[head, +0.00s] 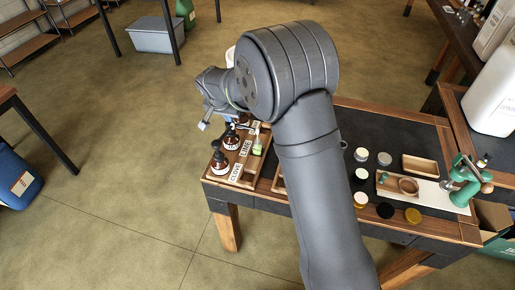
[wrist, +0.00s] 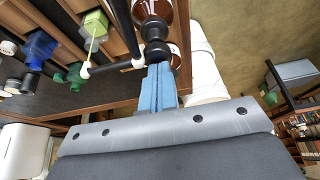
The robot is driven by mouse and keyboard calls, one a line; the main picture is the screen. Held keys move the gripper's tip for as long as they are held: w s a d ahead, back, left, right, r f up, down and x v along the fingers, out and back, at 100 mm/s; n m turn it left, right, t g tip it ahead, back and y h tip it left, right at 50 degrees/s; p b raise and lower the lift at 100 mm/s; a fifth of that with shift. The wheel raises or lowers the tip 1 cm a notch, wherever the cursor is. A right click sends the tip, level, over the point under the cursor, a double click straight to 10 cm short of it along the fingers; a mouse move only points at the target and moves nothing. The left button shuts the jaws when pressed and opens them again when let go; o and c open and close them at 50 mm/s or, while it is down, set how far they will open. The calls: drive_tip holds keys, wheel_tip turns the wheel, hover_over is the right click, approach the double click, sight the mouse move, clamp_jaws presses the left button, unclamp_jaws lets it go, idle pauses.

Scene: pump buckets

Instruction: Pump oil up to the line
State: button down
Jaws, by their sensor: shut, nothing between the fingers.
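Amber pump bottles with black pump tops stand in a wooden rack (head: 246,180) at the table's left end, by labels reading CLOVE and LIME. The front bottle (head: 220,166) is by CLOVE, another (head: 231,140) by LIME; a further one is mostly hidden by my arm. A small green container (head: 257,149) stands beside them. In the wrist view, my gripper (wrist: 160,85) is shut, its blue fingers at a black pump top (wrist: 155,52) on an amber bottle (wrist: 152,12). I cannot tell if they touch. A light green container (wrist: 94,23) is left of it. No fill line or oil level is discernible.
Several round lids or jars (head: 361,175), a wooden tray (head: 420,165) and a green press (head: 462,182) occupy the table's right side. A white jug (head: 492,95) stands beyond. My arm hides the table's middle.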

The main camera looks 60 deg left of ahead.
drive_tip(key=shift+f, duration=0.25)
drive_tip(key=shift+r, duration=1.75)
drive_tip(key=shift+r, duration=0.15)
wheel_tip(320, 180, up, 5)
drive_tip(key=shift+f, duration=0.1)
drive_tip(key=shift+f, duration=3.05)
